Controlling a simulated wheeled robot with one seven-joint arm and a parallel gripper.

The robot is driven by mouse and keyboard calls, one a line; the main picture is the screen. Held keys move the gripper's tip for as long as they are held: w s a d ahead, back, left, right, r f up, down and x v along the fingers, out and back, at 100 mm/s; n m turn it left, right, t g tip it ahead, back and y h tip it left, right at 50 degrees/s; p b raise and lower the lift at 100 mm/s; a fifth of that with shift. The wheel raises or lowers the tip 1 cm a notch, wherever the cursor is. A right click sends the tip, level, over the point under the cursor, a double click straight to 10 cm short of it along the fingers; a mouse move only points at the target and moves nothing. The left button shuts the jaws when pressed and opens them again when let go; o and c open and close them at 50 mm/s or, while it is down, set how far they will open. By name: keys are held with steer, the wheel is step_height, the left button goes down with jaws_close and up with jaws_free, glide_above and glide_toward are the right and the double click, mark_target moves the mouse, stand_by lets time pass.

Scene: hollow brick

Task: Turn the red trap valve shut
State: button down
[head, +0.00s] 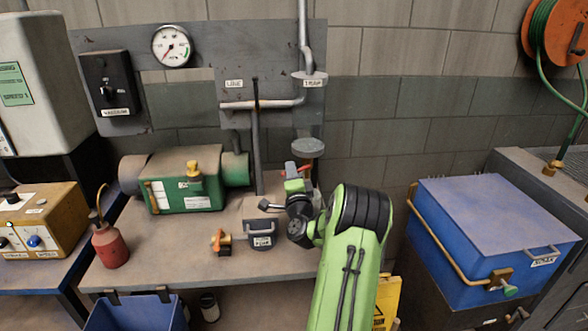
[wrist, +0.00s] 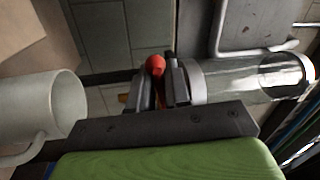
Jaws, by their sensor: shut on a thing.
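The red trap valve handle (wrist: 156,66) shows in the wrist view between my two fingers. My gripper (wrist: 163,85) is shut on it, with a dark finger on each side. In the head view my gripper (head: 297,172) is at the wall end of the bench, below the round grey cap (head: 308,147) under the TRAP label (head: 313,83). Only small bits of red show there, and my arm hides most of the valve. In the wrist view a clear glass cylinder (wrist: 235,78) lies right of my fingers.
A pale mug-like cylinder (wrist: 38,105) is at the left of the wrist view. A green pump (head: 185,180) and a red oil can (head: 110,245) stand on the bench left of my arm. A blue chest (head: 490,235) stands to the right.

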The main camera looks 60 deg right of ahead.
steer(key=shift+w+a+r+m+p, duration=0.15)
steer(key=shift+r+m+p, duration=0.1)
steer(key=shift+m+p, duration=0.3)
steer(key=shift+w+a+r+m+p, duration=0.1)
steer(key=shift+w+r+m+p, duration=0.1)
steer(key=shift+m+p, duration=0.35)
steer(key=shift+m, duration=0.3)
steer(key=c, duration=1.4)
jaws_free()
steer(key=shift+o, duration=0.9)
steer(key=shift+w+a+r, duration=0.1)
steer(key=shift+s+g, duration=0.2)
steer(key=shift+g, duration=0.1)
